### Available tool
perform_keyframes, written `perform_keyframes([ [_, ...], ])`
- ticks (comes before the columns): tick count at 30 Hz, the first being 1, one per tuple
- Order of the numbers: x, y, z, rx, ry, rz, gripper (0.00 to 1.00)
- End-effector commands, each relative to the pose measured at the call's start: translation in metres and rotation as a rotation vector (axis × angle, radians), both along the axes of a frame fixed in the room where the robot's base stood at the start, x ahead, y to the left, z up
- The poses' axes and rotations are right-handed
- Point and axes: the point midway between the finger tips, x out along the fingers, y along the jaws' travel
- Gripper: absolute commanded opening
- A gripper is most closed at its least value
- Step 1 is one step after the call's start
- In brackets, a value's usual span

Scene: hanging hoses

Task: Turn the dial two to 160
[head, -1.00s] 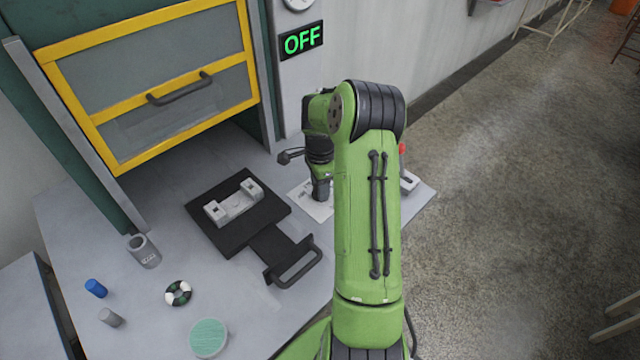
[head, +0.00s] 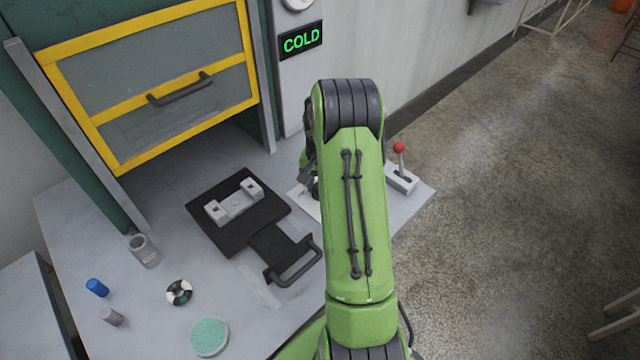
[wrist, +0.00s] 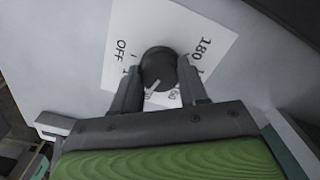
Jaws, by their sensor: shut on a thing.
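The dial (wrist: 157,66) is a round black knob in the wrist view, with a white pointer mark on its lower side. It sits on a white scale sheet (wrist: 178,32) printed with OFF, 180 and other numbers partly covered by my fingers. My gripper (wrist: 159,72) is shut on the dial, one finger on each side. The pointer is turned away from OFF, towards the lower edge; its exact number cannot be read. In the head view the sheet's edge (head: 303,203) shows beside my arm, which hides the dial. The wall display (head: 301,40) reads COLD in green.
A red-topped lever (head: 399,165) stands right of my arm. Left are a black plate (head: 215,235) with a handle and grey block, a grey cup (head: 144,252), a blue cylinder (head: 97,288), a ring (head: 179,292) and a green disc (head: 208,336). A yellow-framed door (head: 150,95) hangs behind.

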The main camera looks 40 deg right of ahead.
Motion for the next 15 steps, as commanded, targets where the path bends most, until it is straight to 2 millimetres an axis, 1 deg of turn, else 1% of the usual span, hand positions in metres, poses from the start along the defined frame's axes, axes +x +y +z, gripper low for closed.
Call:
perform_keyframes([
  [15,-0.0001,-0.0010,0.0007,-0.002,-0.002,0.490,0.13],
])
